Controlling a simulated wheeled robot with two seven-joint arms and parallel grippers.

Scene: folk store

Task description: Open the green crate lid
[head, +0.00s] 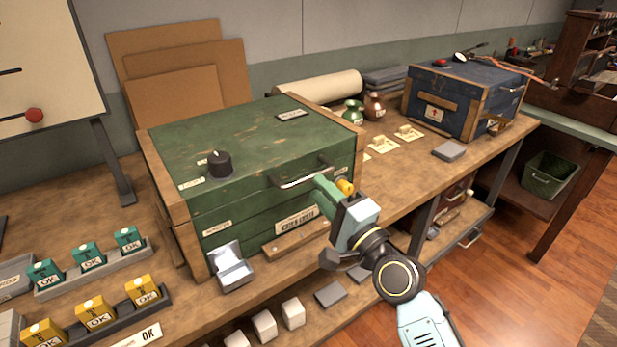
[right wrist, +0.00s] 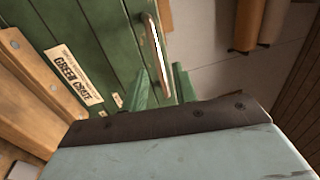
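The green crate (head: 215,205) stands on the wooden bench, with its green lid (head: 255,130) lying flat and shut on top. A metal bar handle (head: 300,182) sits along the lid's front edge; it also shows in the right wrist view (right wrist: 156,45). My right gripper (head: 322,186) is at the right part of this handle. In the right wrist view its two green fingers (right wrist: 162,86) stand apart, with the handle's near end between or just beyond them; I cannot tell if they touch it. My left gripper is out of view.
A black knob (head: 219,164) stands on the lid. A small open grey box (head: 231,268) is at the crate's front left corner. Yellow and teal boxes stand in trays at left. A blue chest (head: 461,100) stands at right; boards lean behind the crate.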

